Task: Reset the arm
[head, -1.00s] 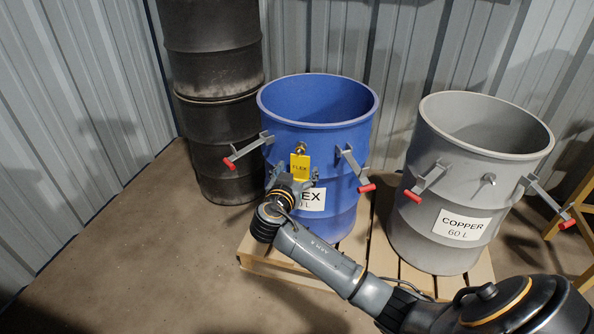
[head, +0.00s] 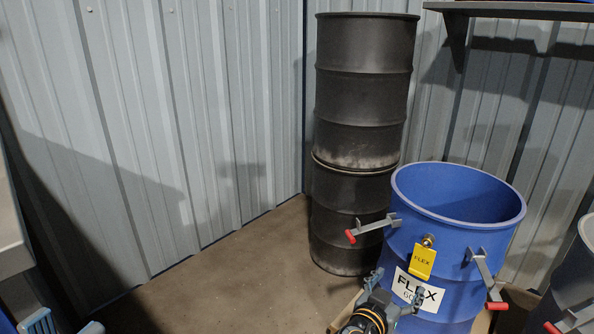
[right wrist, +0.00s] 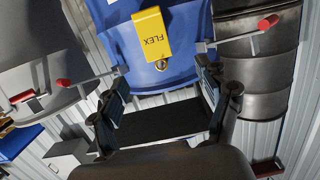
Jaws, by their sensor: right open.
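The blue drum (head: 455,215) stands at the right in the head view, with a white FLEX label (head: 417,291). A yellow FLEX tag (head: 422,262) hangs from a brass fitting (head: 428,240) on its front. The tag also shows, upside down, in the right wrist view (right wrist: 152,35). My right gripper (head: 392,293) is in front of the drum, below and left of the tag. In the right wrist view its fingers (right wrist: 163,90) are spread and empty, and the tag is beyond them, apart from them.
Two stacked black drums (head: 362,140) stand behind the blue drum. A grey drum (head: 575,275) is cut off at the right edge. Red-tipped handles (head: 351,236) stick out from the blue drum. A shelf (head: 515,8) is at the upper right. Floor (head: 235,285) at the left is clear.

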